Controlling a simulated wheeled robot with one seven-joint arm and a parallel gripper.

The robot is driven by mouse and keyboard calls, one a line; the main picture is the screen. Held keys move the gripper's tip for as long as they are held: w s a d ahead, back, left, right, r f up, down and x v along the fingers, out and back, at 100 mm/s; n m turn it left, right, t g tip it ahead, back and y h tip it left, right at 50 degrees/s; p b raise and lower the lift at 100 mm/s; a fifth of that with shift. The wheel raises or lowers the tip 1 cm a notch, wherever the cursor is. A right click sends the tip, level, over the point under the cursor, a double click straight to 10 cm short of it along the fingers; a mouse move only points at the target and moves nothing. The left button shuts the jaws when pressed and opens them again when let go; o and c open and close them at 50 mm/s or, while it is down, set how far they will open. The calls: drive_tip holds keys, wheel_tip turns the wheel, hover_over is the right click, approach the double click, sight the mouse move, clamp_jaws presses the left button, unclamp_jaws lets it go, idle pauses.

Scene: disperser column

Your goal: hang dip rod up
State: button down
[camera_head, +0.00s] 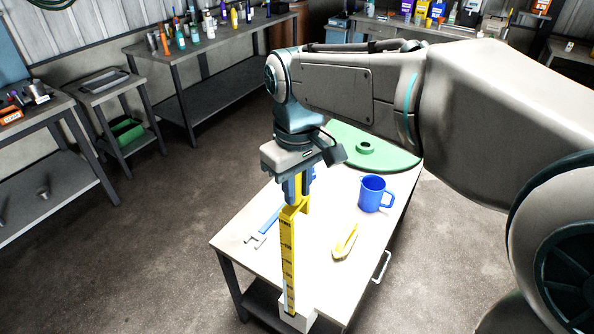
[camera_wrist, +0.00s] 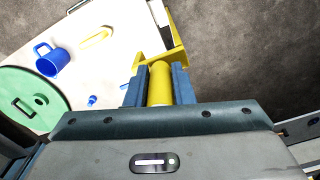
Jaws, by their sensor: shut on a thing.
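My gripper (camera_head: 297,190) points down above the table's near part, its blue fingers shut on the yellow grip of the dip rod (camera_wrist: 160,84). In the wrist view the yellow grip lies between the fingers (camera_wrist: 159,88). A tall yellow scale with black marks (camera_head: 289,255) runs upright below my gripper, to a white block (camera_head: 298,315) at the table's near corner. A yellow angled bracket (camera_wrist: 175,57) shows just beyond the fingertips. I cannot tell whether the rod touches the bracket; its lower part is not clearly seen.
The white table (camera_head: 318,262) holds a blue mug (camera_head: 372,194), a yellow curved piece (camera_head: 345,242), a blue forked tool (camera_head: 262,230) and a green rounded plate (camera_head: 395,158). Benches with bottles (camera_head: 200,50) stand behind. The floor to the left is clear.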

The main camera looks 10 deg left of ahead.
wheel_tip(320, 180, down, 41)
drive_tip(key=b, duration=1.5)
idle(0.5)
drive_tip(key=shift+f+b, duration=0.35)
drive_tip(key=shift+b, duration=0.2)
idle(0.4)
drive_tip(key=c, duration=1.2)
unclamp_jaws()
drive_tip(key=shift+o, duration=0.2)
drive_tip(key=shift+r, duration=0.1)
wheel_tip(320, 180, up, 14)
